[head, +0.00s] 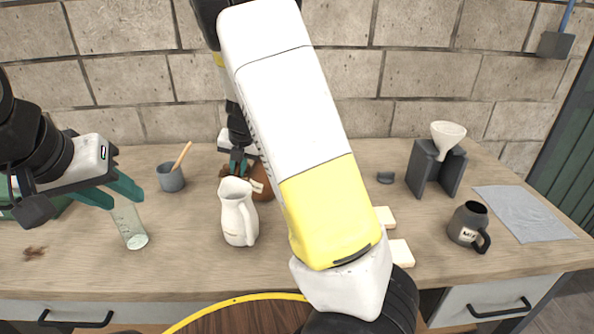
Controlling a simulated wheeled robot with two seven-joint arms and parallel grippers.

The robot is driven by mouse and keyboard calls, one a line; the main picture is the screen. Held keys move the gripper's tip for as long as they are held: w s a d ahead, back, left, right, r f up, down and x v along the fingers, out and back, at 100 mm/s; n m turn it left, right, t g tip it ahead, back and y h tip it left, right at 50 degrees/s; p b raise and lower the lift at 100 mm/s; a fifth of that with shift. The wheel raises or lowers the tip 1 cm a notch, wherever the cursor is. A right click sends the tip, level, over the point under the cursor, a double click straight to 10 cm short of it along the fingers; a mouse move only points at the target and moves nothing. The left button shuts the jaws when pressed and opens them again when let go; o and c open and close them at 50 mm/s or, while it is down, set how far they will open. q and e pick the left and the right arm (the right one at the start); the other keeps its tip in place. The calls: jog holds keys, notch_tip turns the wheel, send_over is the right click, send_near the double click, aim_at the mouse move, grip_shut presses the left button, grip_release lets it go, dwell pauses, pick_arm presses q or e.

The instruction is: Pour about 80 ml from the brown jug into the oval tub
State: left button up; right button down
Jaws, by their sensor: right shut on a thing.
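The brown jug (263,192) stands at the back middle of the bench, partly hidden behind a white pitcher and my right arm. A pale label shows on its side. My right gripper (237,167) is at the jug's upper part and shut on it; the exact contact is mostly hidden. I cannot make out the oval tub; my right arm covers a large part of the bench. My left gripper (127,204) is open, its teal fingers at the top of a clear glass (134,238) on the bench at left.
The white pitcher (238,218) stands right in front of the jug. A grey cup (171,180) with a wooden stick is behind left. At right are a funnel (446,135) on a dark stand (420,170), a dark mug (465,222), a grey cloth (525,213) and pale blocks (400,253).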

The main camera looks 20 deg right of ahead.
jog(key=shift+d+r+y, duration=0.15)
jog(key=shift+d+y, duration=0.15)
jog(key=shift+d+r+m+y+p, duration=0.3)
jog(key=shift+d+r+y+p, duration=0.25)
jog(key=shift+p, duration=0.55)
jog(key=shift+d+r+m+t+y+p, duration=0.15)
jog(key=shift+d+r+y+p, duration=0.1)
jog(key=shift+d+y+p, duration=0.35)
jog(key=shift+d+r+m+t+y+p, duration=0.15)
jog(key=shift+d+r+y+p, duration=0.1)
jog(key=shift+d+y+p, duration=0.35)
jog(key=shift+d+r+y+p, duration=0.3)
jog(key=shift+d+y+p, duration=0.45)
jog(key=shift+y, duration=0.4)
jog(key=shift+s+r+p, duration=0.1)
jog(key=shift+p, duration=0.3)
jog(key=shift+d+r+m+t+y, duration=0.15)
jog(key=shift+d+m+t+y, duration=0.1)
jog(key=shift+d+y, duration=0.3)
jog(key=shift+d+r+m+t+y, duration=0.15)
jog(key=shift+d+m+t+y, duration=0.15)
jog(key=shift+y, duration=0.35)
jog(key=shift+s+d+r+y, duration=0.15)
jog(key=shift+d+r+y, duration=0.7)
jog(key=shift+r, duration=0.1)
